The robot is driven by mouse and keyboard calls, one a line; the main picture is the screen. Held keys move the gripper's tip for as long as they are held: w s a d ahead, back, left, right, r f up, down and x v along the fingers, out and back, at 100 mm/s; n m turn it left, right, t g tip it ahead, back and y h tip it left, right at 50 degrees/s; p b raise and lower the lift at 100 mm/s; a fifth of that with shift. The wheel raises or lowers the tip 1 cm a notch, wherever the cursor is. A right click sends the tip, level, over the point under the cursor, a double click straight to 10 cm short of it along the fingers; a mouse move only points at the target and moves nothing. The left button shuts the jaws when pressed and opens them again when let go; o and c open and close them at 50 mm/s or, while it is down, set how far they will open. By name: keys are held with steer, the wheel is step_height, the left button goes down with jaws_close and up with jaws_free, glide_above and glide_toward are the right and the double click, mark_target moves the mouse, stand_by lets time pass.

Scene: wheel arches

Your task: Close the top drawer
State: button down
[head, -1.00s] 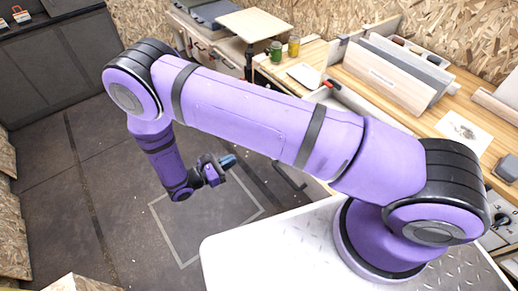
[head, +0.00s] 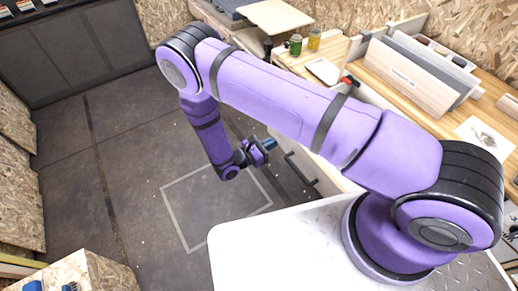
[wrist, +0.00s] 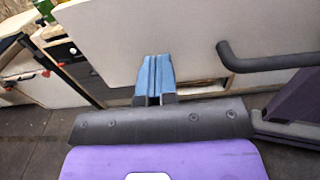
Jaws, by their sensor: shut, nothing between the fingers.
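A pale drawer front (wrist: 190,30) with a black bar handle (wrist: 265,60) fills the upper wrist view. A gap with a wooden edge shows under the front in the wrist view. How far the drawer stands out is hard to tell. My gripper (head: 268,145) is shut and empty, its blue fingertips (wrist: 153,80) pointing at the front's lower part, left of the handle. I cannot tell whether they touch it.
The wooden bench top (head: 385,100) holds a green mug (head: 295,45), a white tray (head: 323,71) and upright boards (head: 410,75). A plywood box (head: 85,275) stands at lower left. The floor (head: 130,150) left of my arm is clear.

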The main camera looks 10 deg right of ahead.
steer(key=shift+x, duration=1.15)
steer(key=x, duration=3.6)
steer(key=shift+f, duration=0.15)
steer(key=shift+w+d, duration=0.15)
steer(key=shift+d, duration=0.75)
steer(key=shift+a, duration=0.55)
steer(key=v, duration=1.3)
steer(key=shift+a, duration=0.3)
